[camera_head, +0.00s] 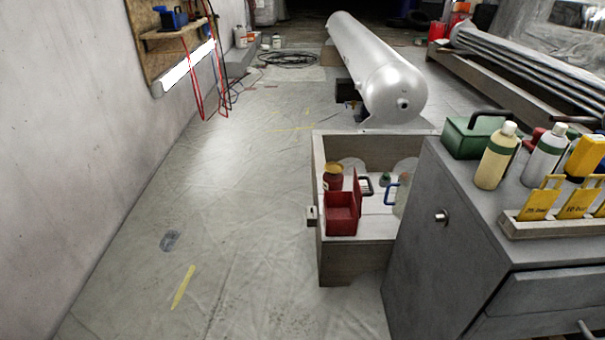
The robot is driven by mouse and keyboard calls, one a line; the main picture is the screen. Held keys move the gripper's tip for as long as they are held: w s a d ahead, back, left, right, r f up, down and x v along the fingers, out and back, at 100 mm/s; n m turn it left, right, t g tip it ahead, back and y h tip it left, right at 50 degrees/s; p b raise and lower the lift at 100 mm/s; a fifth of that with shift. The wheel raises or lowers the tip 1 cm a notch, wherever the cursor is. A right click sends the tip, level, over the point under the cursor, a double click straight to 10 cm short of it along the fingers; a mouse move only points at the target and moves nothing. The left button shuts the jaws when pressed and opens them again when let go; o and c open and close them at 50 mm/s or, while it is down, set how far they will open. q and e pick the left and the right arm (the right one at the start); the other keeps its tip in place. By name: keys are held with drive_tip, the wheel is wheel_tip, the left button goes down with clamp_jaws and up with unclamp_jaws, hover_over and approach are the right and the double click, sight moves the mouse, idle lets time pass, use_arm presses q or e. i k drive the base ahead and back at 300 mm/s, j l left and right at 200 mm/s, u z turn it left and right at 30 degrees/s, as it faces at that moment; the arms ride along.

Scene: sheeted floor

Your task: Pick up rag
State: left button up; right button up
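A small dark blue-grey patch (170,241) lies flat on the sheeted floor at the lower left. It may be a rag or a stain; I cannot tell which. I see no other thing that is clearly a rag. Neither of my grippers is in the camera_head view.
A wooden crate (349,267) holds a red box (342,212) and bottles. A grey cabinet (432,265) with bottles on top stands at the right. A silver tank (380,68) lies behind. The sheeted floor (235,220) between wall and crate is mostly clear, with a yellow strip (183,287).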

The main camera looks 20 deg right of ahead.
sight(364, 187)
drive_tip(key=i+j, duration=0.2)
drive_tip(key=i, duration=0.3)
drive_tip(key=i+j, duration=0.25)
drive_tip(key=i, duration=0.3)
